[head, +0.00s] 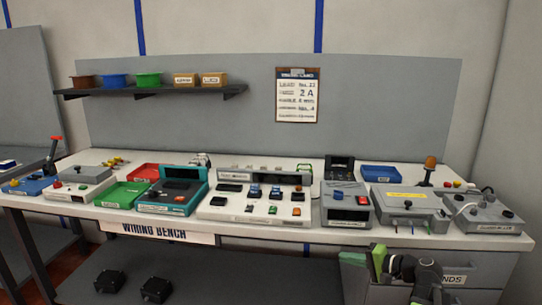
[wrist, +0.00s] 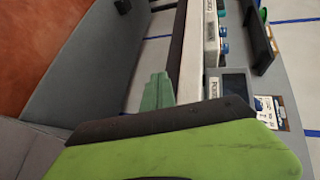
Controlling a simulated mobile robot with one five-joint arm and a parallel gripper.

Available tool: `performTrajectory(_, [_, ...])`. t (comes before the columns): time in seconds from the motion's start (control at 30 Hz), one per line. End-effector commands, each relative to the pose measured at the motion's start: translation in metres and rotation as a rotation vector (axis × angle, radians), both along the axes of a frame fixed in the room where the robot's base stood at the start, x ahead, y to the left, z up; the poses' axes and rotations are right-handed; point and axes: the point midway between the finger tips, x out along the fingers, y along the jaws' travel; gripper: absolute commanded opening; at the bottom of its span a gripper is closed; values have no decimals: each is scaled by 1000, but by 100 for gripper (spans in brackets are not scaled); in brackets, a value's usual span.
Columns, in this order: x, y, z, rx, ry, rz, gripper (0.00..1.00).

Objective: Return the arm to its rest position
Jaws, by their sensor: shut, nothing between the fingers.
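My gripper (head: 378,262) shows at the lower right of the head view, with green fingers and a dark wrist. It is in front of the bench's front edge, before the drawer unit. In the wrist view a large green finger of my gripper (wrist: 165,120) fills the bottom, with a smaller green tip beyond it. The gripper is shut and empty. The rest of my arm is mostly out of view, so its full pose cannot be told.
The white wiring bench (head: 270,232) carries several devices and red, green and blue trays. A grey box (head: 408,205) and another box (head: 488,212) stand near the gripper's end. A shelf (head: 150,92) holds coloured bins. Two black items (head: 156,289) lie below the bench.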

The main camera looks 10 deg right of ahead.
Motion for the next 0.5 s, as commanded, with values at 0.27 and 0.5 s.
performTrajectory(0.27, [-17,197,-76,-333,177,413,0])
performTrajectory(0.5, [-64,260,-132,-698,306,651,0])
